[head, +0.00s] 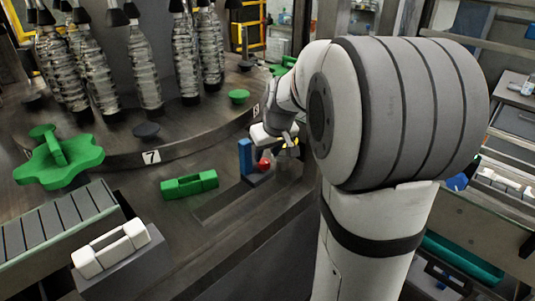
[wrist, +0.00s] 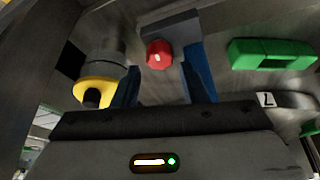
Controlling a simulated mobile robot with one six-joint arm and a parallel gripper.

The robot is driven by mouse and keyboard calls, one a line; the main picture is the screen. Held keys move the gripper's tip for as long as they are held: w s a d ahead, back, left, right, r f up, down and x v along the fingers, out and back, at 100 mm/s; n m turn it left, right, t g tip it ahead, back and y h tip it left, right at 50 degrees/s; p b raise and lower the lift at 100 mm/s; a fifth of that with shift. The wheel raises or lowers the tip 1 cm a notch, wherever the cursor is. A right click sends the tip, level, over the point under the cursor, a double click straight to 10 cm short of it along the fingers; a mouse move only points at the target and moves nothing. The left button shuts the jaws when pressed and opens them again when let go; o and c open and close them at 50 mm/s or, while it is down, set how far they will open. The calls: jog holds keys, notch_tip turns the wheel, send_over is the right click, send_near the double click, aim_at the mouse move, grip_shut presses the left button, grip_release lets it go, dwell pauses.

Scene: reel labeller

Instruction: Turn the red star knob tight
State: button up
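The red star knob (wrist: 159,54) shows in the wrist view as a small red lobed knob with a pale mark, in front of a grey block. It also shows in the head view (head: 264,163), beside an upright blue piece (head: 245,157). In the head view my gripper is small and partly hidden by my arm, just above the knob.
A yellow ring with a black knob (wrist: 93,92) is left of the fingers. A green handle (wrist: 271,54) is at right, also in the head view (head: 189,185). A large green star knob (head: 58,160) and bottles (head: 146,68) stand at left. A slotted rail lies below the blue piece.

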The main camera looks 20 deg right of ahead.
jog(key=shift+p+v, duration=0.8)
jog(key=shift+v, duration=1.3)
